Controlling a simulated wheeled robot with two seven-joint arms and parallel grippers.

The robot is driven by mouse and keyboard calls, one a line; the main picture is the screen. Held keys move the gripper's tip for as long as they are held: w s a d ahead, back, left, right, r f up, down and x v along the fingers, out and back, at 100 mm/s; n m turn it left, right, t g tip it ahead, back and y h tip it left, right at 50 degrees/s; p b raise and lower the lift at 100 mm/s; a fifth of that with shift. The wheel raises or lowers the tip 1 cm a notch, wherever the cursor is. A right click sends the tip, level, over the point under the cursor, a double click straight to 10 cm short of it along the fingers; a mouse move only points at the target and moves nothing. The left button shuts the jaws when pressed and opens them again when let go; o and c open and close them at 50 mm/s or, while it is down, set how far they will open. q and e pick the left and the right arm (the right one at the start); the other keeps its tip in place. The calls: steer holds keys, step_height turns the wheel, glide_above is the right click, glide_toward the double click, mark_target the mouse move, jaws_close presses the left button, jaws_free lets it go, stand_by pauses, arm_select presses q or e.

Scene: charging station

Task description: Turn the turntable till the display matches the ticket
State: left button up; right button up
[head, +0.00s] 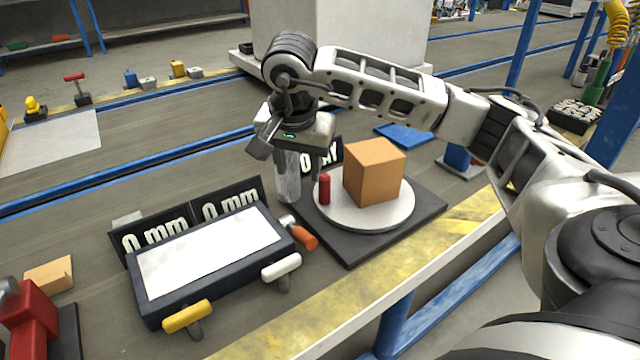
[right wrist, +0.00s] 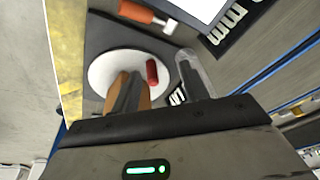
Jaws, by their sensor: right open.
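The turntable is a pale round disc (head: 345,213) on a dark square base (head: 352,252). A brown box (head: 374,172) and a short red peg (head: 324,188) stand on the disc; they also show in the right wrist view. Behind the disc stands a dark sign (head: 334,154) with white characters, partly hidden by my right gripper; I cannot read it whole. My right gripper (head: 290,150) is open and empty, above the rear left side of the turntable, apart from the peg. I cannot make out a ticket. My left gripper is not in view.
A clear bottle (head: 288,182) stands left of the disc. An orange-handled tool (head: 304,236) lies beside the base. A white-topped unit (head: 215,250) with two "0 mm" signs and yellow and white knobs stands at front left. A blue plate (head: 405,135) lies behind.

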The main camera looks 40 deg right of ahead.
mark_target(325, 188)
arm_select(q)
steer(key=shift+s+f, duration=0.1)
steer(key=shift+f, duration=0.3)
arm_select(e)
steer(key=d+r+h, duration=0.2)
steer(key=d, duration=0.3)
arm_select(q)
steer(key=b, duration=0.1)
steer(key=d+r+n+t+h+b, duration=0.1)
steer(key=b, duration=0.1)
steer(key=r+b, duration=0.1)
steer(key=b, duration=0.1)
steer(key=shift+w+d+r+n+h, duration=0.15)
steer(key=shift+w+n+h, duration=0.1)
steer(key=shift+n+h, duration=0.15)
arm_select(e)
steer(key=x, duration=1.4)
steer(key=shift+w+a+f, duration=0.1)
steer(key=shift+w+a, duration=0.15)
steer(key=shift+a, duration=0.05)
steer(key=shift+d+f+b, duration=0.1)
steer(key=shift+f+b, duration=0.15)
steer(key=shift+b, duration=0.05)
steer(key=shift+w+d+f, duration=0.1)
steer(key=shift+w+f, duration=0.05)
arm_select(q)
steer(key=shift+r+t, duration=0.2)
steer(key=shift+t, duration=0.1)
arm_select(e)
jaws_close()
